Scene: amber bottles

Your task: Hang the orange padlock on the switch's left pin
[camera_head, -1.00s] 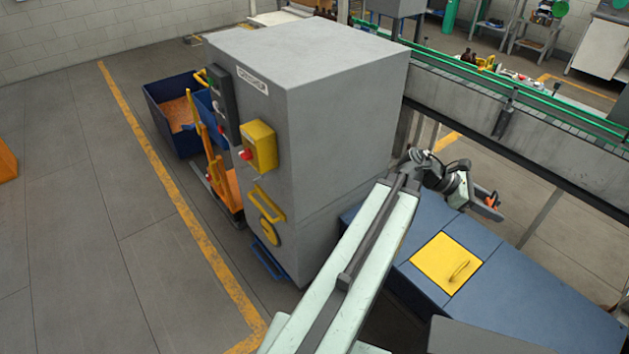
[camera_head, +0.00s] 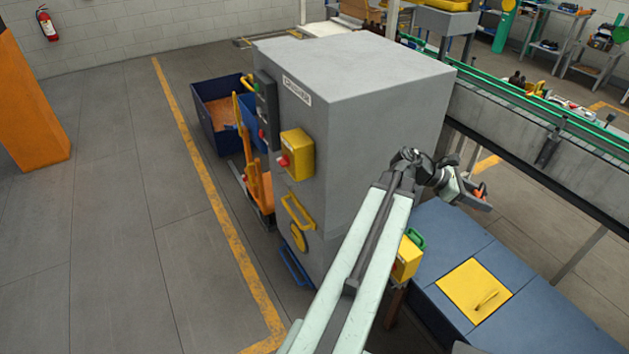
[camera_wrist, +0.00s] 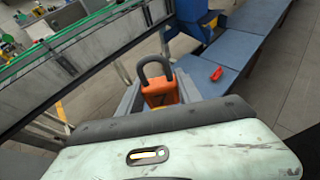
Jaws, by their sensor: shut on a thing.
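My gripper (camera_head: 483,197) is at the end of my outstretched arm, right of the grey cabinet and above the blue benches. It is shut on the orange padlock (camera_wrist: 160,91), whose dark shackle points up and away in the wrist view. Only a small orange bit of the padlock (camera_head: 479,191) shows in the head view. The switch, a yellow box (camera_head: 299,156) with a red knob, is on the cabinet's left face, well away from my gripper. Its pins cannot be made out.
The grey cabinet (camera_head: 350,75) stands between gripper and switch. A yellow box with a green handle (camera_head: 407,256) is beside my arm. Blue benches (camera_head: 445,240) and a conveyor (camera_head: 540,125) lie right. A red object (camera_wrist: 217,73) lies on a bench.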

